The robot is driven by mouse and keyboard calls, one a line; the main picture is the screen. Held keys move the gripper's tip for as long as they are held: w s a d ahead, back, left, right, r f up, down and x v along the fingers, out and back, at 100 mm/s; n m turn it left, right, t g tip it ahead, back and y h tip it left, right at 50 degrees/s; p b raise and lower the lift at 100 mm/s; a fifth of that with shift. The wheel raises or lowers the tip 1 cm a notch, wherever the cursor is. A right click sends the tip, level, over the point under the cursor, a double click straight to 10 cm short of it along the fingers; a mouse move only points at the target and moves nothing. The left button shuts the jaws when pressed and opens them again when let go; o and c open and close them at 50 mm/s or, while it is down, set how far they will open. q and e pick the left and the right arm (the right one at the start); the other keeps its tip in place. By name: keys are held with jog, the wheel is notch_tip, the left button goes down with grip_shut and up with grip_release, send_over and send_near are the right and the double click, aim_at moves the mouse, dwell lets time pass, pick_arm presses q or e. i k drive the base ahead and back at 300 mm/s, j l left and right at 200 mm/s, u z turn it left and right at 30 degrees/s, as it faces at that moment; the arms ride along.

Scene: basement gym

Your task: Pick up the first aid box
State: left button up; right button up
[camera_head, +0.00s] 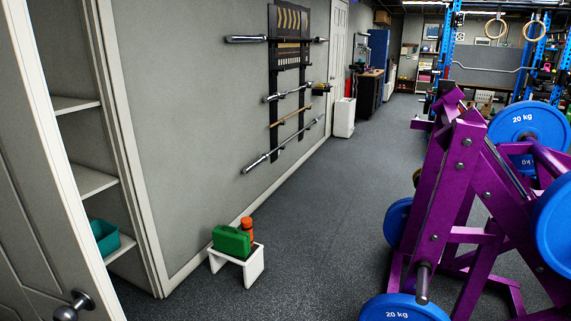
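A green box with a handle on top (231,240), likely the first aid box, sits on a small white stool (253,270) on the floor by the left wall. An orange bottle (247,225) stands right behind it on the same stool. No marking on the box can be made out. Neither of my grippers shows in the head view.
An open door with a round knob (72,305) and a shelved closet holding a teal bin (105,237) are at left. A purple weight rack (455,200) with blue plates (526,122) fills the right. Wall-mounted bars (283,145) hang beyond the stool. Dark floor (325,220) between is clear.

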aim_at(227, 239)
jog(key=i+l, duration=0.1)
jog(key=i, duration=0.85)
jog(key=i+u, duration=0.45)
jog(key=i+l+u, duration=0.15)
jog(key=i+u, duration=0.35)
jog(key=i+l+u, duration=0.45)
jog(key=i, duration=0.15)
jog(key=i+l+u, duration=0.65)
jog(key=i+l, duration=0.2)
jog(key=l, duration=0.2)
